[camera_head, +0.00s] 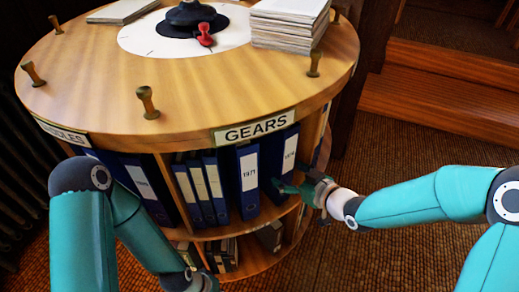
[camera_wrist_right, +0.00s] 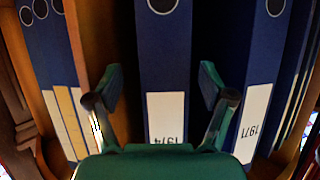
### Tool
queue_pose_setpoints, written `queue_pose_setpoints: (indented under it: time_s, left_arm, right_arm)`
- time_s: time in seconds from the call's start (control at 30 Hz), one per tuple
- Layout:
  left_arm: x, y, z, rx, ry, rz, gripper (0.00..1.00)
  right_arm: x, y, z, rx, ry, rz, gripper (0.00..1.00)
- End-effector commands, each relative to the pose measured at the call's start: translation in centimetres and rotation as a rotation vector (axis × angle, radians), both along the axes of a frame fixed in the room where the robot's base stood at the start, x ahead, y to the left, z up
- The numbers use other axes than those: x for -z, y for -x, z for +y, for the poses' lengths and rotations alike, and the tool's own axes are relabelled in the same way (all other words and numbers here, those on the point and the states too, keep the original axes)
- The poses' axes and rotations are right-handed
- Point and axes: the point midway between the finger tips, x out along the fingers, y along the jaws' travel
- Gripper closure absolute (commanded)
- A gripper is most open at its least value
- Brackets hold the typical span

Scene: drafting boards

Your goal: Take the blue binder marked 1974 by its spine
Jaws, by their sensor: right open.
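The blue binder marked 1974 (camera_head: 289,152) stands upright on the upper shelf of the round cabinet, under the GEARS sign. In the right wrist view the binder (camera_wrist_right: 165,55) is in the centre, its white label upside down. My right gripper (camera_head: 296,188) is at the lower part of its spine. In the wrist view the green fingers of my right gripper (camera_wrist_right: 160,80) are open, one on each side of the spine, with a visible gap to it. Whether the fingertips reach past the spine's face I cannot tell. My left arm comes in at lower left; its gripper's fingers do not show.
The binder marked 1971 (camera_head: 247,177) stands left of it, and right of it in the wrist view (camera_wrist_right: 255,115). A wooden divider (camera_wrist_right: 98,50) is on the other side. The round cabinet top (camera_head: 200,105) overhangs the shelf. Wooden steps (camera_head: 440,90) are at right.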

Motion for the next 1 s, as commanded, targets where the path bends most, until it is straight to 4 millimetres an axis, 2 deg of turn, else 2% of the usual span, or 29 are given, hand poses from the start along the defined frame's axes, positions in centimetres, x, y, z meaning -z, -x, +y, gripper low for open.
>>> queue_pose_setpoints:
  time_s: [0.27,0.6,0.87,1.0]
  left_arm:
    - [0.0,0.0,0.0,0.000,0.000,0.000,1.00]
    - [0.0,0.0,0.0,0.000,0.000,0.000,1.00]
    - [0.0,0.0,0.0,0.000,0.000,0.000,1.00]
    - [0.0,0.0,0.0,0.000,0.000,0.000,1.00]
  right_arm:
    - [0.5,-1.3,1.3,-0.001,0.000,0.000,0.19]
    - [1.5,-4.4,4.1,-0.001,-0.001,0.001,0.19]
    - [1.6,-4.6,4.3,-0.001,-0.001,0.001,0.19]
    - [1.6,-4.6,4.3,-0.001,-0.001,0.001,0.39]
